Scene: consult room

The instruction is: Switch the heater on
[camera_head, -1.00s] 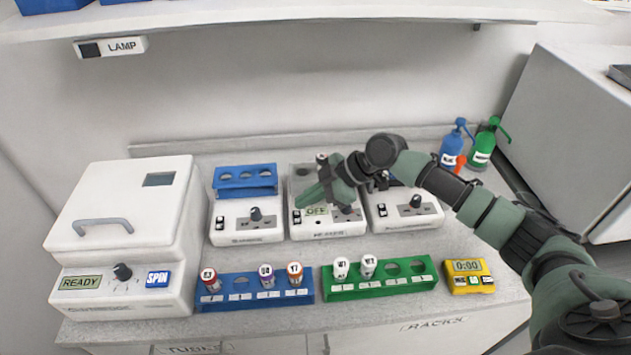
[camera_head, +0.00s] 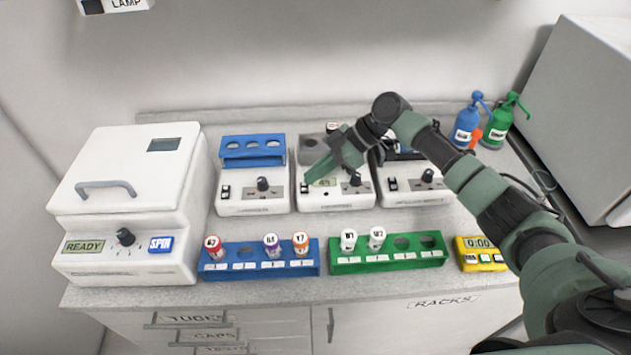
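The heater (camera_head: 337,201) is the middle of three white units on the counter. It has a small display (camera_head: 325,182), a dark knob (camera_head: 355,179) and a black rocker switch (camera_head: 304,188) at its front left. The display's characters are small and look like digits. My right gripper (camera_head: 311,180) reaches over the heater from the right. Its green fingers look shut and empty, with their tip just above the switch. I cannot tell whether it touches. The gripper hides part of the heater's top. My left gripper is not in view.
A centrifuge (camera_head: 128,200) stands at the left. A blue rack (camera_head: 260,268) and a green rack (camera_head: 388,262) with capped tubes stand in front of the units. A yellow timer (camera_head: 481,254) is at the right. Two bottles (camera_head: 467,120) stand behind my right arm.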

